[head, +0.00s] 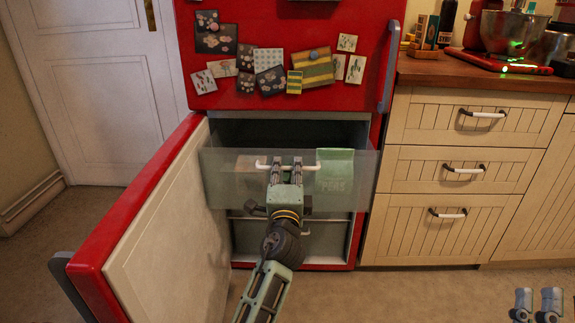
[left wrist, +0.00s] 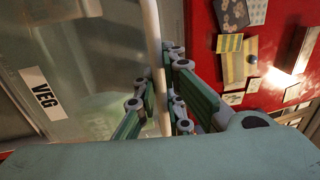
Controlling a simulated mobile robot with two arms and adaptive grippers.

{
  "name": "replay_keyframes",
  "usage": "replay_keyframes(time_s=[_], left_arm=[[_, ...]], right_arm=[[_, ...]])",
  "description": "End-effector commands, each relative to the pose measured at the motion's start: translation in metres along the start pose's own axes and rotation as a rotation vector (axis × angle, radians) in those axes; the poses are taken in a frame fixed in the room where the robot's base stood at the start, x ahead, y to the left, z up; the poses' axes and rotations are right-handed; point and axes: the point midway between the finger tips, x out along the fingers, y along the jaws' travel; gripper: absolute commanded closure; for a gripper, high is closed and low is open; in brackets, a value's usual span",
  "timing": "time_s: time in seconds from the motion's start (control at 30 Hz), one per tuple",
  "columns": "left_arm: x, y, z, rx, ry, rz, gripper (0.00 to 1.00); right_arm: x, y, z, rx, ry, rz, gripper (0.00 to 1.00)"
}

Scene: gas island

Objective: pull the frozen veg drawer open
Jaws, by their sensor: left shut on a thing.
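The frozen veg drawer (head: 222,185) is a see-through box in the lower part of the red fridge, with a white bar handle (head: 309,166) across its front. Its front stands out ahead of the fridge opening. In the left wrist view a "VEG" label (left wrist: 43,95) shows on the drawer. My left gripper (head: 286,163) is shut on the handle; the bar (left wrist: 154,45) runs between its fingers in the left wrist view. A green pack marked as peas (head: 334,172) shows in the drawer. My right gripper (head: 536,303) is low at the right edge, its fingers apart and empty.
The fridge's lower door (head: 170,235) stands open at the left. A second drawer (head: 247,235) lies below. The red upper door (head: 350,18) with magnets is shut. Cream cabinets (head: 450,170) stand at the right. Floor is clear in front of the cabinets.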

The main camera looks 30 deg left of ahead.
Motion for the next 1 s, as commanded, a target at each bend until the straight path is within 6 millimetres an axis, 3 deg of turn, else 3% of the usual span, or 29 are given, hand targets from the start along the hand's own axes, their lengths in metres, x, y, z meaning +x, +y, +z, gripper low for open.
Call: replay_keyframes(time_s=[0.67, 0.7, 0.8, 0.9, 1.0], left_arm=[[-0.0068, -0.0007, -0.0005, 0.000, 0.001, 0.001, 1.00], [-0.0068, -0.0007, -0.0005, 0.000, 0.001, 0.001, 0.89], [-0.0067, -0.0008, -0.0004, 0.000, 0.001, 0.001, 0.80], [-0.0066, -0.0011, -0.0003, 0.000, 0.001, 0.000, 0.71], [-0.0066, -0.0013, -0.0003, 0.000, 0.001, 0.000, 0.71]], right_arm=[[-0.0002, 0.0010, 0.0091, -0.002, -0.045, 0.002, 0.67], [-0.0002, 0.0010, 0.0092, -0.002, -0.045, 0.002, 0.67], [-0.0003, 0.0010, 0.0092, -0.002, -0.045, 0.002, 0.67], [-0.0003, 0.0010, 0.0091, -0.002, -0.045, 0.002, 0.67], [-0.0003, 0.0010, 0.0091, -0.002, -0.045, 0.002, 0.67]])
